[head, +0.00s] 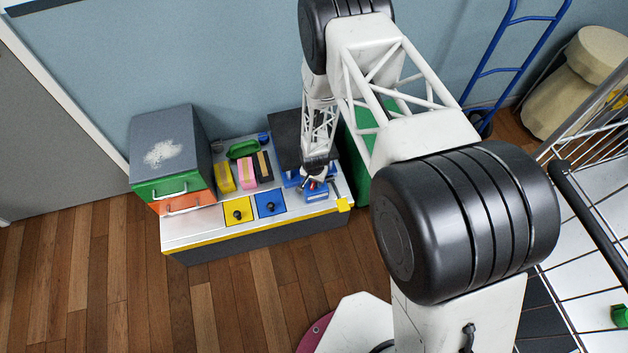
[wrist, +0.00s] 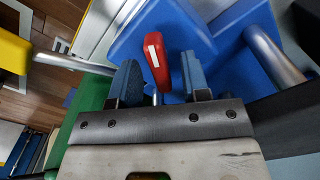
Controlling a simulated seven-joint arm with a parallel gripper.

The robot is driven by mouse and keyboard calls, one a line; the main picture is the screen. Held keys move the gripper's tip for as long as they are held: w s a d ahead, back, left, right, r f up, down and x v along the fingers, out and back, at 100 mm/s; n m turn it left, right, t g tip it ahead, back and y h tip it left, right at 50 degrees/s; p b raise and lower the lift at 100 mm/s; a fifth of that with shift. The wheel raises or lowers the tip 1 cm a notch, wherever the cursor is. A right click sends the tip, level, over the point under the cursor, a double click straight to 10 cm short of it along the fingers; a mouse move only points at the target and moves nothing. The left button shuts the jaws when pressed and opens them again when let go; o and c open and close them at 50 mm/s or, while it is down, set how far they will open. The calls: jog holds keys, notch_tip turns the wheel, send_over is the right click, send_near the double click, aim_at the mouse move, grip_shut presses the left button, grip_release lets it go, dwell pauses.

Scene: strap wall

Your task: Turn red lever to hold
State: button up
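The red lever (wrist: 157,60), with a white stripe on it, stands in front of a blue plate (wrist: 190,25) in the wrist view. My gripper (wrist: 162,80) is open, with one blue-padded finger on each side of the lever. The lever lies between the fingers, with a gap to the left finger; the right finger is close to it, and I cannot tell if it touches. In the head view my gripper (head: 316,180) is at the blue fixture (head: 318,195) on the right of the workbench, and only a bit of red shows there.
Metal rods (wrist: 270,50) stand out on both sides of the lever. The bench (head: 200,228) also carries yellow and blue plates with black knobs, coloured blocks (head: 247,172) and a grey box (head: 170,150) with green and orange drawers. A green panel (head: 354,150) stands to the right.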

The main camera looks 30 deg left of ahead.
jog(key=shift+r, duration=0.1)
jog(key=shift+r, duration=3.8)
jog(key=shift+r, duration=0.1)
